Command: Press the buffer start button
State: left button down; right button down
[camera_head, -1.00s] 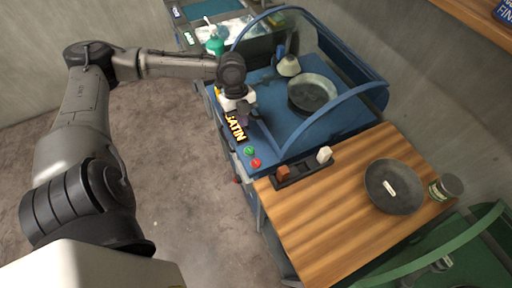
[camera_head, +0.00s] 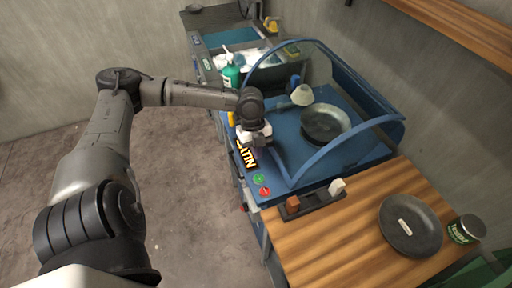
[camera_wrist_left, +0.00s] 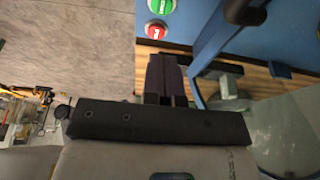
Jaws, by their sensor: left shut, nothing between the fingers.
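The blue buffer machine (camera_head: 372,150) has a clear curved hood, with a grey bowl (camera_head: 326,123) inside. On its front left corner are a green button (camera_head: 258,179) and, just nearer me, a red button (camera_head: 264,191). In the left wrist view the green button (camera_wrist_left: 161,6) and red button (camera_wrist_left: 155,30) lie at the top, ahead of the fingers. My left gripper (camera_head: 264,150) hangs over the machine's front edge, beside the yellow lettering and short of the buttons. In the wrist view its fingers (camera_wrist_left: 162,72) are shut and empty. My right gripper is out of view.
A wooden table (camera_head: 330,245) adjoins the machine. It bears a dark dish (camera_head: 410,225), a tin (camera_head: 466,229) and a black holder (camera_head: 315,202) with a brown and a white block. A green bottle (camera_head: 231,75) stands behind my left wrist. Open floor lies left.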

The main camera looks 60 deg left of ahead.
aim_at(259, 178)
pick_arm(q)
jog(key=x, duration=0.2)
jog(key=b+x, duration=0.1)
jog(key=x, duration=0.5)
jog(key=shift+a+f+b, duration=0.25)
jog(key=shift+f+b, duration=0.05)
jog(key=shift+f, duration=0.6)
